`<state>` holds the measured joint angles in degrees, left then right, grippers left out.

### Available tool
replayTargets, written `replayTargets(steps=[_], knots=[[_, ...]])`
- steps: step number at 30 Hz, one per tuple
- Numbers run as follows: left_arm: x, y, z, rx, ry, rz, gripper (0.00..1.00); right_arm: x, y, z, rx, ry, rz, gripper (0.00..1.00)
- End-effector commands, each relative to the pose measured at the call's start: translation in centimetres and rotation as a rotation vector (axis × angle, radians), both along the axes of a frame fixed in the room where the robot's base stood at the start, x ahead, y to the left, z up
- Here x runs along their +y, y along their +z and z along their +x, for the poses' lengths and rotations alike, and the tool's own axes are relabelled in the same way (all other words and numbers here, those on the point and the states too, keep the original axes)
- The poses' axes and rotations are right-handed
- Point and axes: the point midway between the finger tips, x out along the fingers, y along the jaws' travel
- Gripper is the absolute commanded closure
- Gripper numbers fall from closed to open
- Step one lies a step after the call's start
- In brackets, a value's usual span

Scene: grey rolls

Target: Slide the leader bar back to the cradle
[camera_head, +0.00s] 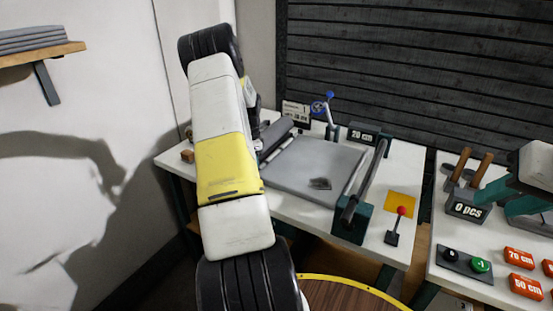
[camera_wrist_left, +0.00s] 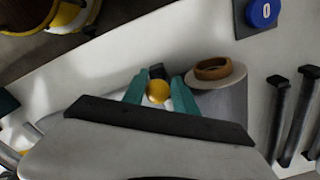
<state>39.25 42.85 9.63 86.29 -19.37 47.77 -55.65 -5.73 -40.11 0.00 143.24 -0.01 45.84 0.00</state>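In the head view a grey bed (camera_head: 305,172) lies on the white table. A grey roll (camera_head: 276,134) rests at its left end, beside a pale strip. A dark bar (camera_head: 366,180) crosses its right end. I cannot tell which part is the leader bar or the cradle. My left arm hides its own gripper and the table's left part there. In the left wrist view my left gripper's teal fingers (camera_wrist_left: 160,86) stand on both sides of a yellow ball knob (camera_wrist_left: 157,92); contact is unclear. My right gripper (camera_head: 500,203) is open and empty at the right.
A blue-knobbed lever (camera_head: 327,104) and a "20 cm" display (camera_head: 363,136) stand behind the bed. A red-knobbed lever (camera_head: 401,212) stands at its front right. The right table holds a "0 pcs" counter (camera_head: 467,210) and orange length buttons (camera_head: 525,286). A cored roll (camera_wrist_left: 217,72) stands beside my left fingers.

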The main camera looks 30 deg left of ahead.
Motion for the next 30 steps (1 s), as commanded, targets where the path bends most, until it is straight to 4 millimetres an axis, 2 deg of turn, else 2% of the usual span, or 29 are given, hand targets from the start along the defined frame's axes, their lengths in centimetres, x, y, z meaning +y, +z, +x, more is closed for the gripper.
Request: replayTargets(steps=[1,3,14,20,30], knots=[[0.4,0.2,0.0,-0.004,0.004,0.007,0.58,0.0,0.0,0.0,0.0,0.0,0.0,0.64],[0.4,0.2,0.0,-0.003,0.004,0.006,0.5,0.0,0.0,0.0,0.0,0.0,0.0,0.64],[-0.2,0.0,-0.2,0.002,0.003,0.004,0.5,0.0,0.0,0.0,0.0,0.0,0.0,0.64],[-3.4,0.0,-0.3,0.004,0.0,0.0,0.5,0.0,0.0,0.0,0.0,0.0,0.0,0.64],[-10.4,0.0,-0.5,0.003,-0.003,-0.001,0.5,0.0,0.0,0.0,0.0,0.0,0.0,0.64]])
